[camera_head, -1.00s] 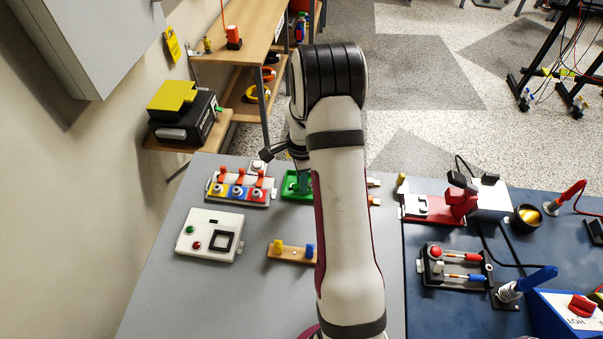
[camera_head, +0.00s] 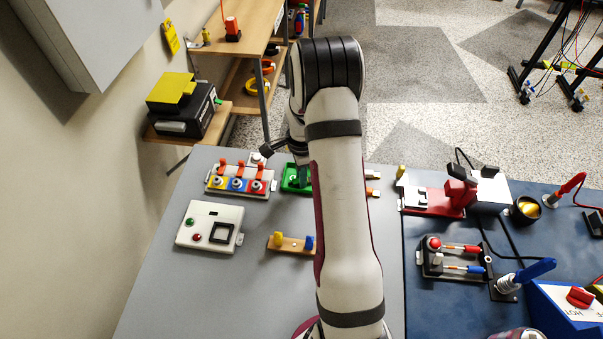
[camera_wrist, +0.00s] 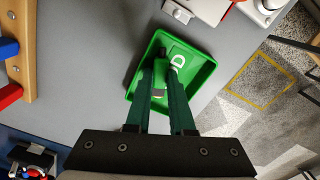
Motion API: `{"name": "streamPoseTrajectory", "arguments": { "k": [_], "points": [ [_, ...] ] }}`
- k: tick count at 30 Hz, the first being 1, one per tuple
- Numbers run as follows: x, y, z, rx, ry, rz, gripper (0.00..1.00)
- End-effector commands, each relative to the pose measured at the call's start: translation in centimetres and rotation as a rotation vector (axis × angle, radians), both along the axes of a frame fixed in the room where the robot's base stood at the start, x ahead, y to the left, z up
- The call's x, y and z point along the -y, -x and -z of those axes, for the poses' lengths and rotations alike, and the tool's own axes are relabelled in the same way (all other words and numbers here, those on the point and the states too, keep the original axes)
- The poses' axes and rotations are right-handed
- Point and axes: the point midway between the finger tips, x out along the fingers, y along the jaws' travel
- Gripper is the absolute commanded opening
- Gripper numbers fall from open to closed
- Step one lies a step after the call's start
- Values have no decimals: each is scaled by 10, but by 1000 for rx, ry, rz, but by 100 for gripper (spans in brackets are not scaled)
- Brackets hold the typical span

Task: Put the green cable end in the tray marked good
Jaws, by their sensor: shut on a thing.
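The green tray (camera_wrist: 200,75) lies on the grey table, with white letters ending in D partly visible on its floor. It also shows in the head view (camera_head: 287,181), partly hidden by my arm. My gripper (camera_wrist: 167,74) has dark green fingers that reach over the tray. It is shut on the green cable end (camera_wrist: 164,78), whose bright green part shows between the fingers, with a greyish piece (camera_wrist: 158,93) nearer the wrist. I cannot tell whether the cable end touches the tray floor. In the head view my gripper (camera_head: 304,173) is at the tray and the cable end is hidden.
Left of the tray stands a rack with red, blue and yellow parts (camera_head: 238,183). A white button box (camera_head: 209,227) and a wooden block with yellow and blue pegs (camera_head: 291,243) are nearer. A red and white fixture (camera_head: 435,200) stands right, on the blue mat.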

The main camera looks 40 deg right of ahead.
Motion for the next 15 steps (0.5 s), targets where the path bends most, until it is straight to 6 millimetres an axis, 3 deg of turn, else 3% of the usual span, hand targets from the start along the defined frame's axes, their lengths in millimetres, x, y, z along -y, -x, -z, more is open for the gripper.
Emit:
{"name": "streamPoseTrajectory", "arguments": {
  "k": [1, 7, 15],
  "points": [
    [0, 0, 1, 0, 0, 0, 23],
    [0, 0, 0, 0, 0, 0, 56],
    [0, 0, -1, 0, 0, 0, 56]
  ]
}}
